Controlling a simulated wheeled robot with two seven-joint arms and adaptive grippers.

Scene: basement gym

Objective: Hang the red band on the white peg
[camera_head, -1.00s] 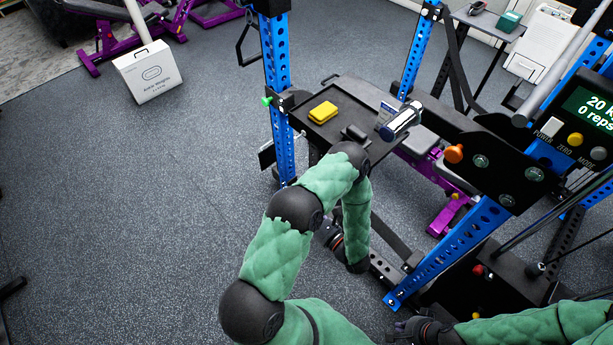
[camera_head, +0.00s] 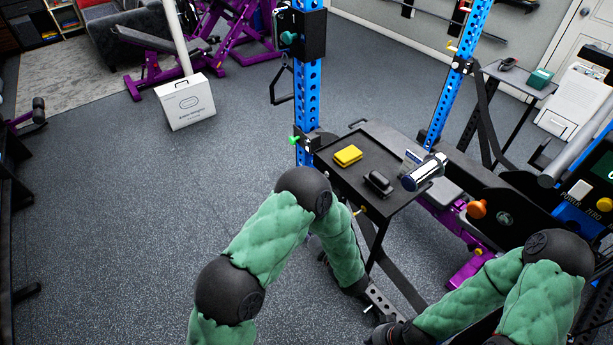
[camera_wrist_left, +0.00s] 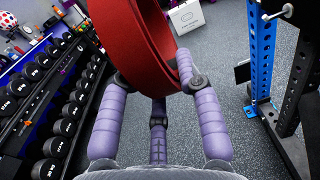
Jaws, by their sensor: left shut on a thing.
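In the left wrist view the red band (camera_wrist_left: 142,40) is a thick loop at the top. The purple fingers of my left gripper (camera_wrist_left: 155,80) are closed on its lower edge, holding it in the air. In the head view my left forearm hides this gripper, and the band does not show there. A short pale peg with a dark round end (camera_wrist_left: 277,12) sticks out near the blue upright in the left wrist view; I cannot tell if it is the white peg. My right gripper (camera_head: 392,335) is dark at the bottom edge of the head view, its jaws unclear.
A dumbbell rack (camera_wrist_left: 50,105) is at left in the wrist view. A white box (camera_head: 190,102) stands on open floor.

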